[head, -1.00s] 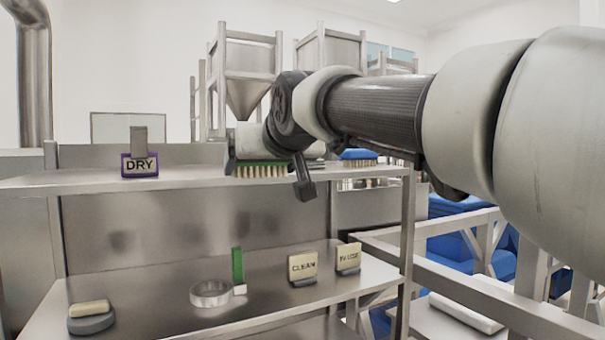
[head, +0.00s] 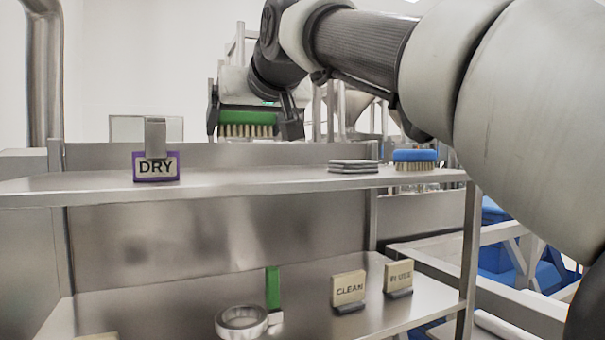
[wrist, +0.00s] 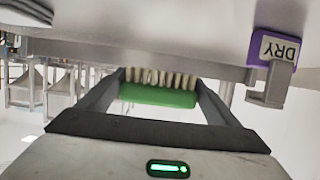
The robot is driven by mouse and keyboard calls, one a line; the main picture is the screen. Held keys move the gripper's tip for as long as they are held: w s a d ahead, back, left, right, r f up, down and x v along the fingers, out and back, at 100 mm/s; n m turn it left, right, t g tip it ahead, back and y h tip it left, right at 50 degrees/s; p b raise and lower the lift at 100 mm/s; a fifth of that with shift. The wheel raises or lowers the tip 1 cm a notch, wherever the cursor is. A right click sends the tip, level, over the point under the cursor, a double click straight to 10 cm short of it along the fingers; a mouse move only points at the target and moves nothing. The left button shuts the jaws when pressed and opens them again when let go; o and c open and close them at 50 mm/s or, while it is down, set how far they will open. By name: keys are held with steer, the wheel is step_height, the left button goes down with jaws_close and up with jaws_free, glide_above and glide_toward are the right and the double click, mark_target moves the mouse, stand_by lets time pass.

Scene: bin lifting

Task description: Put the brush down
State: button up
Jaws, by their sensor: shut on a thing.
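A green brush (head: 249,123) with pale bristles pointing down is held in my gripper (head: 253,122) above the upper steel shelf (head: 255,182). Clear space shows between the bristles and the shelf top in the head view. In the wrist view, the brush (wrist: 158,96) lies between the two dark fingers of my gripper (wrist: 157,97), which press on its ends. A blue brush (head: 414,157) rests bristles down at the right end of the upper shelf. A green upright piece (head: 272,288) stands on the lower shelf.
A purple DRY sign (head: 155,166) stands left on the upper shelf. Flat grey pads (head: 353,166) lie near the blue brush; shelf between them and the sign is bare. Below are a metal ring (head: 241,321), a CLEAN sign (head: 348,289) and an IN USE sign (head: 398,277).

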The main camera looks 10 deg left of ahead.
mark_target(247, 177)
step_height(247, 177, down, 7)
steer(key=shift+r+b, duration=0.1)
steer(key=shift+b, duration=0.45)
steer(key=shift+f, duration=0.25)
steer(key=o, duration=1.6)
steer(key=shift+c, duration=0.2)
steer(key=shift+f, duration=0.1)
steer(key=shift+d+r, duration=0.1)
steer(key=shift+r, duration=0.3)
steer(key=b+v, duration=0.1)
steer(key=v, duration=1.1)
steer(key=shift+s, duration=0.1)
